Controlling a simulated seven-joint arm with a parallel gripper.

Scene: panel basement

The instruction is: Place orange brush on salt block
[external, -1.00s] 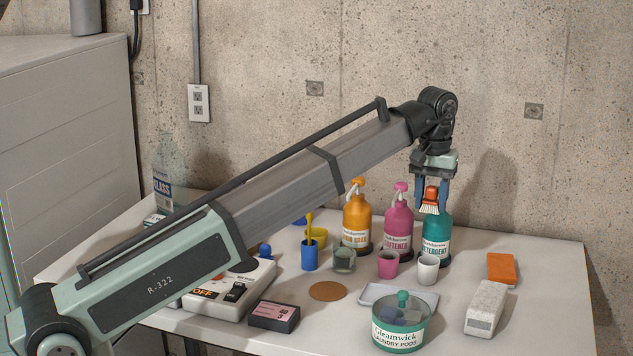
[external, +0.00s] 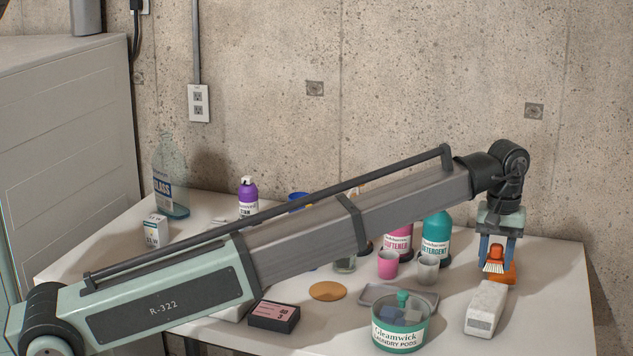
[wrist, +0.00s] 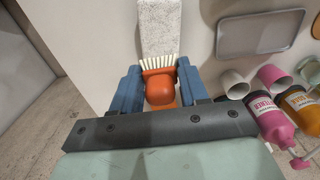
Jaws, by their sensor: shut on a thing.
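My gripper (external: 496,262) is shut on the orange brush (external: 495,253), which has pale bristles. In the wrist view the brush (wrist: 160,84) sits between the blue fingers (wrist: 158,90), bristles toward the salt block. The salt block (external: 486,306) is a pale, speckled slab lying near the table's right side. It also shows in the wrist view (wrist: 159,28), just beyond the bristles.
A teal-lidded tub of laundry pods (external: 400,335) and a grey tray (external: 378,291) stand left of the block. Pink (external: 388,265) and white (external: 427,268) cups and a teal detergent bottle (external: 436,240) are behind. The table's right edge is close to the block.

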